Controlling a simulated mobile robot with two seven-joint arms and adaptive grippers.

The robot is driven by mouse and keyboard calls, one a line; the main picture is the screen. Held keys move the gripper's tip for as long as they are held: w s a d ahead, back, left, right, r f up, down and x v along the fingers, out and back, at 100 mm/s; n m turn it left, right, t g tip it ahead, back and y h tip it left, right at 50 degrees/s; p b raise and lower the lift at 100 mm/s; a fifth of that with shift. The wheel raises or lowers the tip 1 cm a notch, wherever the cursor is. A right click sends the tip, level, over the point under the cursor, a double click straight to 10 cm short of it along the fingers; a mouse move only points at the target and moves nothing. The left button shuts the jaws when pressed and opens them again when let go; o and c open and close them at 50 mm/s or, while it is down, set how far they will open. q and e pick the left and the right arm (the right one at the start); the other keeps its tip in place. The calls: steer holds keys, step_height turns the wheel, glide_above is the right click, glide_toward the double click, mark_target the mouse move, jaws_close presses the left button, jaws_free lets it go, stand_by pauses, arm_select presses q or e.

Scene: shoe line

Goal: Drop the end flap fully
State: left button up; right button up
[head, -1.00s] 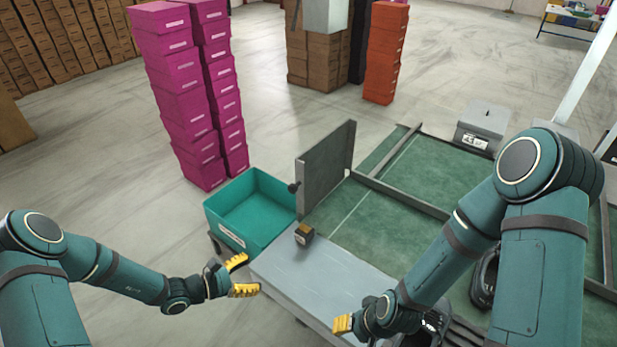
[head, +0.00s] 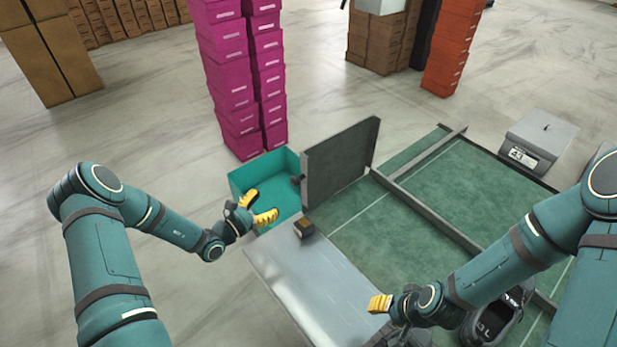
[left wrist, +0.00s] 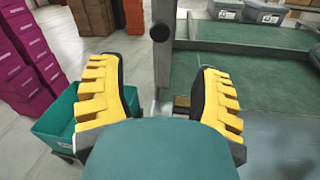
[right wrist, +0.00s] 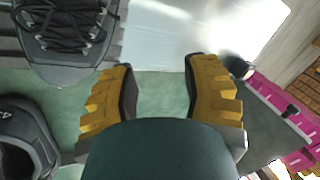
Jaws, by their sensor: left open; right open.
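The end flap (head: 340,162) is a grey panel standing upright at the near-left end of the green table. A dark round knob (head: 296,180) sticks out from its left edge. In the left wrist view the flap (left wrist: 165,70) shows nearly edge-on, with the knob (left wrist: 160,32) ahead, above and between the fingers. My left gripper (head: 262,206) is open and empty, over the teal bin, left of the knob and apart from it. My right gripper (head: 380,303) is open and empty above the table's near side, well away from the flap.
A small brown-and-black block (head: 304,227) sits on the grey end plate (head: 300,275) by the flap's foot. The teal bin (head: 248,177) stands left of the flap. Dark shoes (head: 495,320) lie near my right arm. Pink box stacks (head: 238,80) stand behind.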

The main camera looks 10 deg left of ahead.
mark_target(293, 184)
arm_select(q)
steer(key=x, duration=1.3)
steer(key=shift+w+d, duration=0.2)
steer(key=shift+w, duration=0.1)
jaws_close()
